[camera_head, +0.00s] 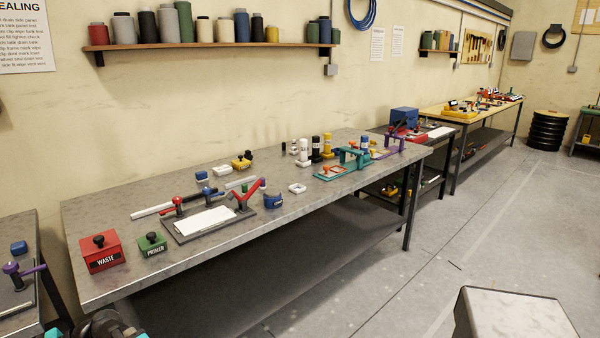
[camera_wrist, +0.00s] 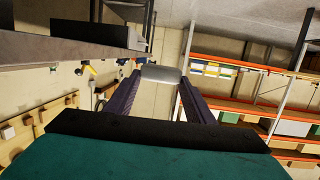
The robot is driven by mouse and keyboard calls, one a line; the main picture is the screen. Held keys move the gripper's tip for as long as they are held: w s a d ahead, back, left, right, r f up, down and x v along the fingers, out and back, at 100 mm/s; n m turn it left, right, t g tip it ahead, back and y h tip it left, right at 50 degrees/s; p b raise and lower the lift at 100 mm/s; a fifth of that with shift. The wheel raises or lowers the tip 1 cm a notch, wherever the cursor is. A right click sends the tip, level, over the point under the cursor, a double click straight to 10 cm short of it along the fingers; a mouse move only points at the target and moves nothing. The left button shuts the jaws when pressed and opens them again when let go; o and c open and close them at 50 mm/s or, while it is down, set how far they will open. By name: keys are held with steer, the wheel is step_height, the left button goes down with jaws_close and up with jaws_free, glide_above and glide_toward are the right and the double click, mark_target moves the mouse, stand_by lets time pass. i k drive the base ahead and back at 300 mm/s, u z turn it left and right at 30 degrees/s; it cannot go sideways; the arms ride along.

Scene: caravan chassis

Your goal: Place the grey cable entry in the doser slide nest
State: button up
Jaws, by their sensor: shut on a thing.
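My gripper (camera_wrist: 158,82) shows in the wrist view, its two purple fingers shut on a pale grey block-like piece (camera_wrist: 161,73), seen edge-on at the fingertips. It looks like the grey cable entry, though its full shape is hidden. The piece is held in the air, apart from any bench surface. I cannot tell for sure whether this holds the doser slide nest.
The bench also bears a red WASTE box (camera_head: 101,252), a green PRIMER box (camera_head: 152,244), a clamp fixture with a white plate (camera_head: 205,221), a white square piece (camera_head: 297,188) and several bottles. The bench front edge is clear. A grey block (camera_head: 515,315) stands on the floor at lower right.

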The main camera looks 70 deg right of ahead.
mark_target(333, 168)
steer(key=u, duration=0.1)
steer(key=k, duration=1.35)
steer(key=z, duration=1.7)
steer(key=i, duration=0.9)
steer(key=u, duration=0.15)
